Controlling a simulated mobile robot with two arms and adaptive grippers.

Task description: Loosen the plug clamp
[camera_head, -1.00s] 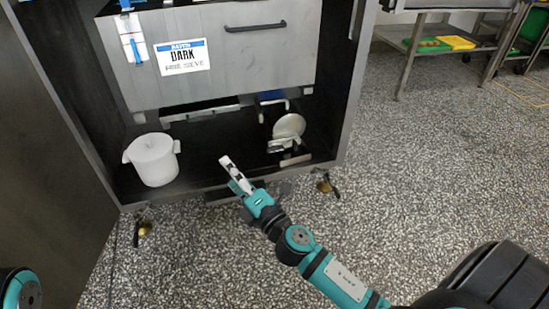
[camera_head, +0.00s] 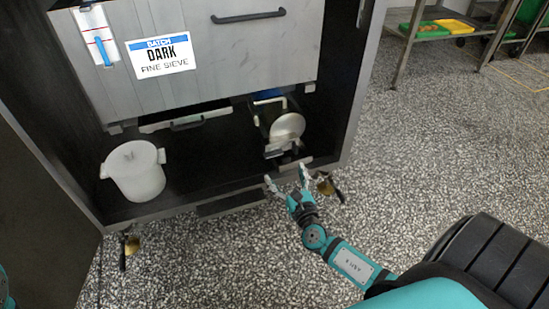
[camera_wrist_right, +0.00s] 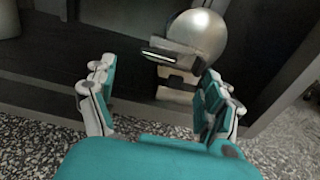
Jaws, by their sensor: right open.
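The plug clamp appears to be the metal fitting (camera_head: 280,146) under a round metal disc (camera_head: 288,127), low in the right part of the cabinet bay. Its exact parts are too small to tell in the head view. In the right wrist view the clamp (camera_wrist_right: 178,62) shows as a flat metal bar and block below the rounded disc (camera_wrist_right: 198,34). My right gripper (camera_head: 287,180) is open and empty, just in front of the bay's lower edge. In the right wrist view its fingers (camera_wrist_right: 155,95) stand either side of the clamp, which is farther off. My left gripper is not in view.
A steel drawer front (camera_head: 225,60) with a "DARK FINE SIEVE" label hangs above.

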